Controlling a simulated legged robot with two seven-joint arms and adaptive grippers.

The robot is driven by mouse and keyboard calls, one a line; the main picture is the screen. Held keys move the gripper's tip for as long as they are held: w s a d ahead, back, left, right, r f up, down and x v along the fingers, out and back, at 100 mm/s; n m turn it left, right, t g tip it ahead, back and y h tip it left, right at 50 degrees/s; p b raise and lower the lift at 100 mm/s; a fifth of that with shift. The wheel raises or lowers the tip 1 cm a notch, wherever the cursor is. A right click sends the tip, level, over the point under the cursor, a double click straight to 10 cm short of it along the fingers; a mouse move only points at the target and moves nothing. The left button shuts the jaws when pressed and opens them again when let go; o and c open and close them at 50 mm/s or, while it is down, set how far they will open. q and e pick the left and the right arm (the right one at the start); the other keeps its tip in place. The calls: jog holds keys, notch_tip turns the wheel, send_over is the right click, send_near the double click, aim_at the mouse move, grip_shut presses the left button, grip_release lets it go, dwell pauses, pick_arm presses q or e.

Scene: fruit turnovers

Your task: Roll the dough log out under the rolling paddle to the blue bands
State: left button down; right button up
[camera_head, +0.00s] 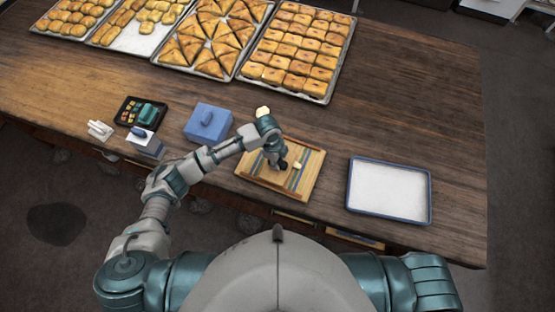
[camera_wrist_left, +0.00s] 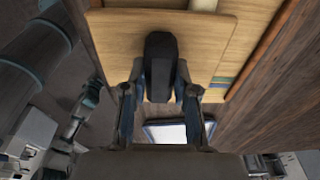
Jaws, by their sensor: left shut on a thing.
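My left gripper (camera_head: 279,163) is over the striped wooden board (camera_head: 314,178) and shut on the dark handle of the rolling paddle. In the left wrist view my left gripper (camera_wrist_left: 160,95) has its fingers on both sides of the upright black handle, and the paddle's flat pale wooden plate (camera_wrist_left: 115,40) lies beyond it. Blue and green bands (camera_wrist_left: 219,82) show beside the plate. A small pale piece, likely an end of the dough log (camera_head: 297,165), shows at the paddle's right side; the rest is hidden. My right gripper is out of view.
An empty blue-rimmed tray (camera_head: 349,190) stands right of the board. A blue box (camera_head: 208,122), a dark tray (camera_head: 128,112) and small white items (camera_head: 100,130) stand to the left. Baking trays (camera_head: 329,92) of pastries line the back. The table's right part is clear.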

pick_arm(q)
jog(key=shift+r, duration=0.1)
jog(key=shift+r, duration=2.9)
jog(key=w+a+n+t+y+b, duration=0.1)
jog(key=a+n+b, duration=0.8)
jog(key=a+n, duration=1)
jog(key=w+n+t, duration=0.1)
jog(key=w+n, duration=0.1)
jog(key=n, duration=0.1)
jog(key=shift+a+n+y, duration=0.3)
jog(key=shift+a+y, duration=0.05)
jog(key=shift+y, duration=0.05)
jog(key=shift+w+f, duration=0.1)
jog(key=shift+f, duration=0.05)
